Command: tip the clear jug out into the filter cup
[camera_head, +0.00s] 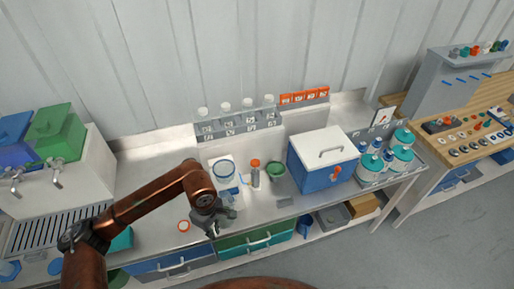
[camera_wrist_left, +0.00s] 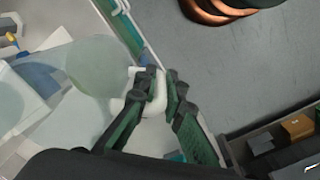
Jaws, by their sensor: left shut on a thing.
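My left gripper (camera_head: 212,226) is over the front edge of the metal bench. In the left wrist view, its two dark fingers (camera_wrist_left: 162,85) are shut on the white handle of the clear jug (camera_wrist_left: 92,66). The jug's pale, see-through body lies to the left of the fingers. In the head view the jug (camera_head: 227,199) shows only faintly beside the gripper, partly hidden by it. Its exact tilt and contents are hard to tell. My right gripper is not in view.
An orange-capped bottle (camera_head: 255,172) and a green bowl (camera_head: 275,170) stand to the right. Farther right are a blue cooler box (camera_head: 322,178) and several teal-lidded jars (camera_head: 401,155). A rack of vials (camera_head: 238,124) is behind. An orange-rimmed ring (camera_head: 183,226) lies left of the gripper.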

